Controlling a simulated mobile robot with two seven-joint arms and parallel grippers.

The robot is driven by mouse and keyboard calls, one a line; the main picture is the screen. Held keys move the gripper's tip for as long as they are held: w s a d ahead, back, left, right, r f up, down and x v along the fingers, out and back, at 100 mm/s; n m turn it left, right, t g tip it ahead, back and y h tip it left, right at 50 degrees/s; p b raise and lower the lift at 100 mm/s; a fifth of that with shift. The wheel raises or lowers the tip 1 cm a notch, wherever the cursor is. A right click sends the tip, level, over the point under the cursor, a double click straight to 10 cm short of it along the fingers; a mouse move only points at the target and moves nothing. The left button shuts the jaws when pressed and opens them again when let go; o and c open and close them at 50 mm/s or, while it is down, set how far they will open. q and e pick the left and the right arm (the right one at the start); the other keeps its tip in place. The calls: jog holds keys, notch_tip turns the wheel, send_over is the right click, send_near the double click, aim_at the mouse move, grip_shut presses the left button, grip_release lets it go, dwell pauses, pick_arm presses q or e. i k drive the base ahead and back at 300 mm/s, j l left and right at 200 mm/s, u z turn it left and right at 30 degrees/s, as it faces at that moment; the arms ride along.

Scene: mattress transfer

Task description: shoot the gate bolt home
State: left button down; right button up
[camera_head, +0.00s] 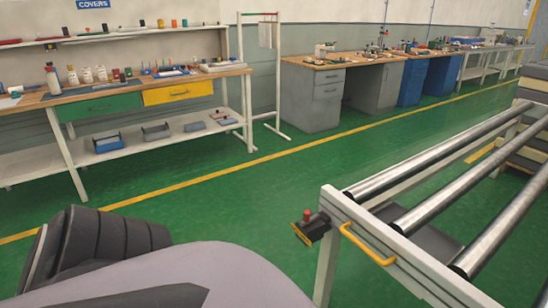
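A roller table (327,240) with a white frame and long metal rollers stands at the right. A yellow bar handle (365,246) is fixed on its near end panel. A small black box with a red knob (309,225) sits at the frame's left corner. I cannot make out a gate bolt for certain, nor whether anything here is shot or drawn. Neither of my grippers shows. A grey and black shape at the lower left appears to be part of my own body.
A workbench (130,94) with yellow and green drawers stands at the back left. More desks (312,96) line the wall. Stacked pale and dark slabs (530,136) stand at the right edge. The green floor (215,215) between is clear, with a yellow line across it.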

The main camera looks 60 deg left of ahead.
aim_at(307, 219)
jog(key=u, duration=1.55)
jog(key=i+l+z, duration=0.15)
jog(key=i+z, duration=0.2)
jog(key=i+l+z, duration=0.1)
jog(key=i+z, duration=0.25)
